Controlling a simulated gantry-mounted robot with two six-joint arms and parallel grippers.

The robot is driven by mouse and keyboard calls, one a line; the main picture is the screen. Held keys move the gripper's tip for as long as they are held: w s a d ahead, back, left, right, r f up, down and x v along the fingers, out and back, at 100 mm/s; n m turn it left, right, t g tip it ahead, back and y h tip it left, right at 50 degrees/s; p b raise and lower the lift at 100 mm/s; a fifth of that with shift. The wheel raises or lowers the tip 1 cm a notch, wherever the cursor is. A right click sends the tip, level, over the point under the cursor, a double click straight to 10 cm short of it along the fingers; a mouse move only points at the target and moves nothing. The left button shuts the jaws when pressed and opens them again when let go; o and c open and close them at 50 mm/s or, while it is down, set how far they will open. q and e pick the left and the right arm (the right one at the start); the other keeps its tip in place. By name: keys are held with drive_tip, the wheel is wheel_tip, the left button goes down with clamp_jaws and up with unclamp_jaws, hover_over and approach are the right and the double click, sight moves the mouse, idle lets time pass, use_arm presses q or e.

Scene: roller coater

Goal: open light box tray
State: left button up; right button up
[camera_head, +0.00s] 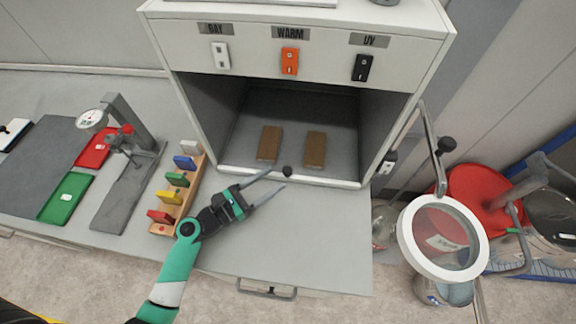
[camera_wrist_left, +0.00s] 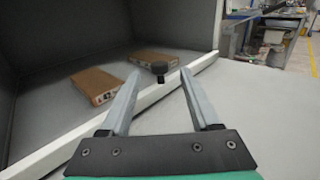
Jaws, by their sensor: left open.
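The light box (camera_head: 172,50) is a pale cabinet with a dark open chamber. Its tray (camera_head: 245,135) is the grey floor of the chamber, with a white front lip. A small dark knob (camera_head: 287,171) sticks out from the lip near its middle. In the left wrist view the knob (camera_wrist_left: 160,68) shows just beyond and between my fingertips. My left gripper (camera_head: 277,180) is open and empty, with its fingertips close to the knob; I cannot tell whether they touch it. My right gripper is in neither view.
Two brown blocks (camera_head: 270,144) (camera_head: 316,150) lie on the tray. A wooden rack (camera_head: 160,229) with coloured pieces stands left of my arm. A ring magnifier (camera_head: 405,240) hangs at the right. The bench top (camera_head: 310,240) before the box is clear.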

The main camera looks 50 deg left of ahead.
sight(284, 172)
use_arm(q)
drive_tip(key=w, duration=0.6)
drive_tip(key=shift+w+d+r+b, duration=0.1)
drive_tip(key=shift+d+b, duration=0.2)
drive_tip(key=shift+d, duration=0.05)
clamp_jaws()
idle(0.9)
